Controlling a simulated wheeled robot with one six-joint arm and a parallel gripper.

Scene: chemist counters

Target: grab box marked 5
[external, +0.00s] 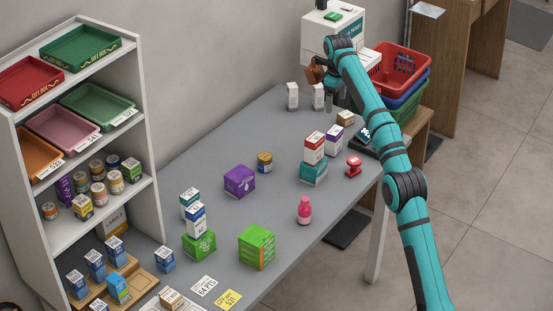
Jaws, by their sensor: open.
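Two small upright white boxes stand at the far end of the grey counter, a left one (292,97) and a right one (318,92). Their markings are too small to read, so I cannot tell which box is marked 5. My gripper (324,100) is open and low at the right white box, its fingers close to that box. I cannot tell whether they touch it or stand around it. The left white box stands a short way left of the gripper, clear of it.
Shelves (150,150) stand left.

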